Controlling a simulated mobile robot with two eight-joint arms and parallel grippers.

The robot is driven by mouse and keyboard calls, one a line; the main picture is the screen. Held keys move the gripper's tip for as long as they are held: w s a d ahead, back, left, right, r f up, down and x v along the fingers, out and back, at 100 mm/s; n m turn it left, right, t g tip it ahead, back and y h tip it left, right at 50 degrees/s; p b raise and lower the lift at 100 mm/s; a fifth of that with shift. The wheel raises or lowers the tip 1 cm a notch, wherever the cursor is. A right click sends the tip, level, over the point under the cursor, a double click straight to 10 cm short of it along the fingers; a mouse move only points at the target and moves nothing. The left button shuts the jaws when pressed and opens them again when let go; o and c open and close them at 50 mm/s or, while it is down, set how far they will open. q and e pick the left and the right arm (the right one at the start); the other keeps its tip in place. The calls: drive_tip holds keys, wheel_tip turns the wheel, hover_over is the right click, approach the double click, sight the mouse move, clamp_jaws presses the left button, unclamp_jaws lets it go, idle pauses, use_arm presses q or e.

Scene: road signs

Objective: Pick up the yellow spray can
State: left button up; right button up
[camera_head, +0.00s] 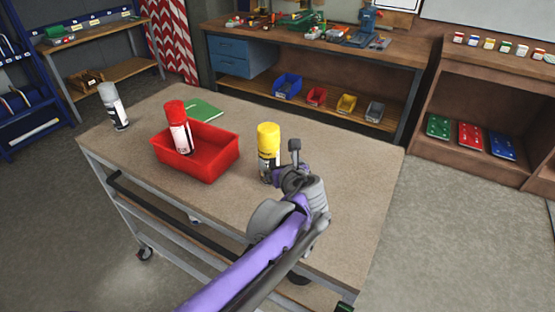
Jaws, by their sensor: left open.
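The yellow spray can (268,150) stands upright on the cart's tabletop (350,170), with a yellow top and a dark and pale label below. My left gripper (286,162) is open and empty, just to the right of the can at its lower half. One finger overlaps the can's lower right side in the picture; I cannot tell whether they touch. My wrist hides part of the tabletop near the can's base. My right gripper is not in view.
A red bin (205,165) left of the can holds a red-topped spray can (179,125). A green book (203,110) lies behind it, and a grey-topped can (113,107) stands at the far left. The tabletop's right side is clear. A workbench (320,50) stands behind.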

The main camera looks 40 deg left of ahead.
sight(273, 155)
use_arm(q)
drive_tip(key=x, duration=0.4)
drive_tip(key=shift+s, duration=0.15)
drive_tip(key=x, duration=0.4)
drive_tip(key=shift+a+r+p, duration=0.25)
drive_tip(key=shift+a+p, duration=0.05)
drive_tip(key=shift+a, duration=0.25)
drive_tip(key=shift+w+a+f, duration=0.2)
drive_tip(key=shift+w+a, duration=0.05)
drive_tip(key=shift+w, duration=0.15)
drive_tip(key=shift+s, duration=0.1)
drive_tip(key=shift+c, duration=0.3)
clamp_jaws()
drive_tip(key=shift+r, duration=0.15)
